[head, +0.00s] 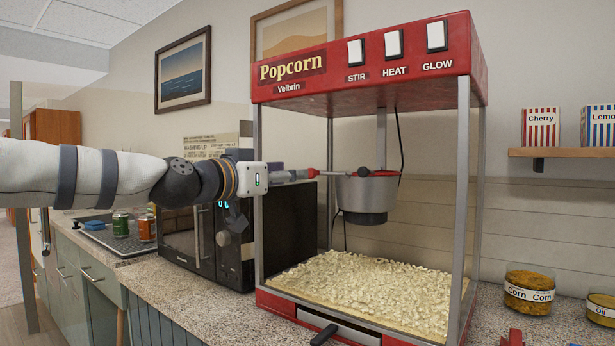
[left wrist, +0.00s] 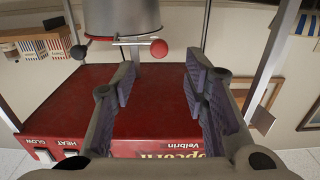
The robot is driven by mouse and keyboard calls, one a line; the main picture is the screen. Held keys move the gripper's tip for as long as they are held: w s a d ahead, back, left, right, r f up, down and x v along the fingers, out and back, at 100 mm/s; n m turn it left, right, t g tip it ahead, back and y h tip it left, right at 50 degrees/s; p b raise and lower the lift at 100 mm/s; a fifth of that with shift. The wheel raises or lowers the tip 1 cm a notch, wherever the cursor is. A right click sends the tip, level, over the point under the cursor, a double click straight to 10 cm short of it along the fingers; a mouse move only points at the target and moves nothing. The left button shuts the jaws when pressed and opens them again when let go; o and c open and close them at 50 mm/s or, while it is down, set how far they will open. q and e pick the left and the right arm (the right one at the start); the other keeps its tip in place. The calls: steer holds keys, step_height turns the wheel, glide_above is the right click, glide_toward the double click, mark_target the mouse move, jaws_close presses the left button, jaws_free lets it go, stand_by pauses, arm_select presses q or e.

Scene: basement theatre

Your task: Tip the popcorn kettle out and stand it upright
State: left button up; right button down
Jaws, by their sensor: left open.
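The grey metal popcorn kettle (head: 366,197) hangs inside the red popcorn machine (head: 370,75) and looks upright. A red lid part shows at its rim. In the left wrist view, which is upside down, the kettle (left wrist: 122,16) is at the top, with a rod ending in a red ball knob (left wrist: 158,48). My left gripper (left wrist: 160,68) is open; the knob lies just ahead, between the lines of its fingers. In the head view my left gripper (head: 296,175) reaches in from the left at the knob's height. Whether it touches is unclear. My right gripper is not in view.
Popcorn (head: 370,285) covers the machine's floor below the kettle. Upright posts frame the case. A black microwave (head: 290,225) stands left of it. A corn tub (head: 529,291) and an oil tin (head: 602,310) stand at the right. Boxes sit on a wall shelf (head: 565,152).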

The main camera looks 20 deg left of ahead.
arm_select(q)
steer(key=x, duration=0.5)
steer(key=b+x, duration=0.1)
steer(key=x, duration=0.1)
steer(key=shift+w+d+f, duration=0.1)
steer(key=shift+w+f, duration=0.2)
steer(key=shift+r, duration=0.15)
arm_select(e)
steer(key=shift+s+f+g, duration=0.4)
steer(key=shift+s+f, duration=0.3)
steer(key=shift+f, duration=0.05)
arm_select(q)
steer(key=shift+s, duration=0.1)
steer(key=shift+c, duration=0.3)
jaws_close()
